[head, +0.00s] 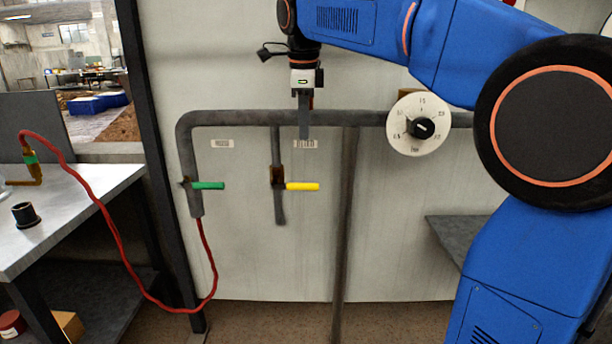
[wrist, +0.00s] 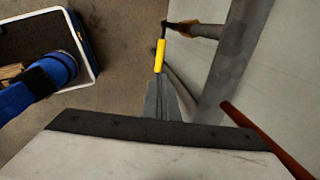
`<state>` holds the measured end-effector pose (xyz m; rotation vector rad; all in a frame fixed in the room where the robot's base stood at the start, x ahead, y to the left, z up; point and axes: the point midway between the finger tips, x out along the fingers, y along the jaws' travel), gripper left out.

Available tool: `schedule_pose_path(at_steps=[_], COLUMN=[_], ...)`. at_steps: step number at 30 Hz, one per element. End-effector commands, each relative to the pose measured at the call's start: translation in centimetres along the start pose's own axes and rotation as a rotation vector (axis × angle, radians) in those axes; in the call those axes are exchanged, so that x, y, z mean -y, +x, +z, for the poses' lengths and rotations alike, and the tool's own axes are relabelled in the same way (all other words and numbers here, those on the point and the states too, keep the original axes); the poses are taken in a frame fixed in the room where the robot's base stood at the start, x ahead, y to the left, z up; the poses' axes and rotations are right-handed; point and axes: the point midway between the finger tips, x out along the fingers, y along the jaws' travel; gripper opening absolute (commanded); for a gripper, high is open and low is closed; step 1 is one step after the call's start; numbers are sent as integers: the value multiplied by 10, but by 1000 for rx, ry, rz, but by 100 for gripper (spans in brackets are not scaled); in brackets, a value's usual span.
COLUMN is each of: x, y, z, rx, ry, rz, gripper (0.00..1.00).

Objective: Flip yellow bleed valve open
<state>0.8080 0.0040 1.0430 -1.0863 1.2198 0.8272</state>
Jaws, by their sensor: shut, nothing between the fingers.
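The yellow bleed valve handle (head: 302,187) sticks out level to the right from a rusty valve body (head: 278,176) on a short vertical pipe (head: 276,150). My gripper (head: 304,135) points straight down in front of the horizontal pipe, above the handle in the head view. Its fingers are shut and empty, apart from the handle in that view. In the wrist view the handle (wrist: 160,56) shows just beyond the tips of my grey fingers (wrist: 160,95). I cannot judge the depth between the fingertips and the handle exactly.
A green valve handle (head: 207,185) is on the left pipe, with a red hose (head: 125,255) hanging below. A round white dial (head: 419,124) is on the right. A bench (head: 75,205) stands at left. A vertical pipe (head: 346,220) runs right of the yellow handle.

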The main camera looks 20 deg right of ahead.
Motion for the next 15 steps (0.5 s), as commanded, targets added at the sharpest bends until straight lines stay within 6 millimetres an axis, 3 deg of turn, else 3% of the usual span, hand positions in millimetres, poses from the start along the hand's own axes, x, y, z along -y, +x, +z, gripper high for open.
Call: schedule_pose_path(at_steps=[10,15], x=[0,0], y=[0,10], z=[0,0], rx=[0,0], ry=[4,3], rz=[0,1], gripper=[0,0])
